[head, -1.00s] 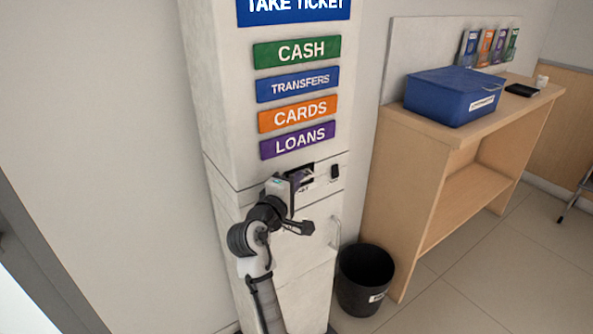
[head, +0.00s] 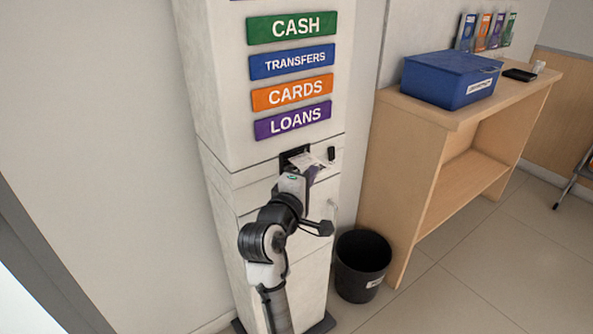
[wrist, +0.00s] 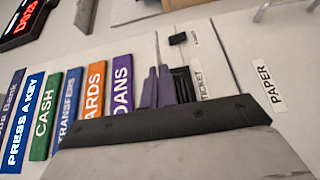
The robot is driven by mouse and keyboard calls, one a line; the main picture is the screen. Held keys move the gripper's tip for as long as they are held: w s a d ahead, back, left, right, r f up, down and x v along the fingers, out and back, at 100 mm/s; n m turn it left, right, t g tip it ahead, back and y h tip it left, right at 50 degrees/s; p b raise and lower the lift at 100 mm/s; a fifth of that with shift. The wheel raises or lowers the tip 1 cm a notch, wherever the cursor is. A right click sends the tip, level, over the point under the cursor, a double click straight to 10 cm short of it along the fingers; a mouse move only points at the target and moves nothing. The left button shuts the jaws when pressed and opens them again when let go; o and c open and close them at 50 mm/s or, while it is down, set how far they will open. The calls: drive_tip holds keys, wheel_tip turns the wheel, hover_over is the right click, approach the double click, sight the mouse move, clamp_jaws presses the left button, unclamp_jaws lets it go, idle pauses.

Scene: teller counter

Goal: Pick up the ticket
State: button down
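The ticket (head: 308,159) is a white paper strip at the dark slot (head: 291,157) of the ticket machine, below the coloured key labels. My gripper (head: 314,169) is right in front of the slot, with its purple fingers at or just under the paper. In the wrist view my gripper (wrist: 158,72) shows two purple fingers close together beside the black slot (wrist: 183,85) and the TICKET label (wrist: 201,84). I cannot make out the ticket in that view, nor whether the fingers touch or clasp it.
The machine's white column (head: 225,120) stands against the wall. A small black device (head: 331,154) is just right of the slot. A black bin (head: 362,263) stands on the floor, beside a wooden counter (head: 408,190) with a blue box (head: 440,78).

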drive_tip(key=s+d+p, duration=0.6)
drive_tip(key=s+p, duration=0.2)
drive_tip(key=s, duration=0.1)
drive_tip(key=shift+d, duration=0.25)
drive_tip(key=shift+s, duration=0.1)
idle(0.5)
